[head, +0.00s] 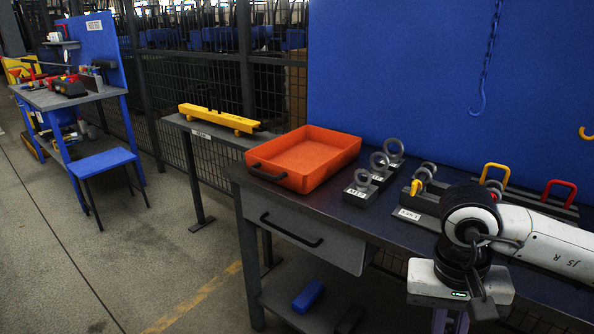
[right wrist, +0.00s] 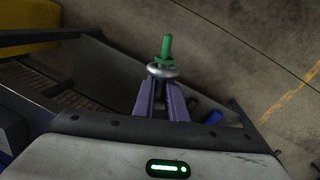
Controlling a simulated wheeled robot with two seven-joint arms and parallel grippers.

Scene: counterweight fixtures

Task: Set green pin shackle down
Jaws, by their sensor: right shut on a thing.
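The green pin shackle shows in the right wrist view as a green pin (right wrist: 167,48) with a grey metal rounded part (right wrist: 163,72) below it in the picture. My right gripper (right wrist: 161,88) is shut on it, with the metal part at the fingertips and the green pin sticking out beyond them. In the head view my right arm comes in from the right, over the front of the dark workbench (head: 345,222). The shackle cannot be made out there. My left gripper is in neither view.
On the bench stand an orange tray (head: 307,157), grey eye bolts on labelled blocks (head: 361,194), and a rack with a yellow shackle (head: 496,172) and a red shackle (head: 560,189). A blue panel (head: 420,70) with hooks rises behind. Bare bench top lies right of the tray's front.

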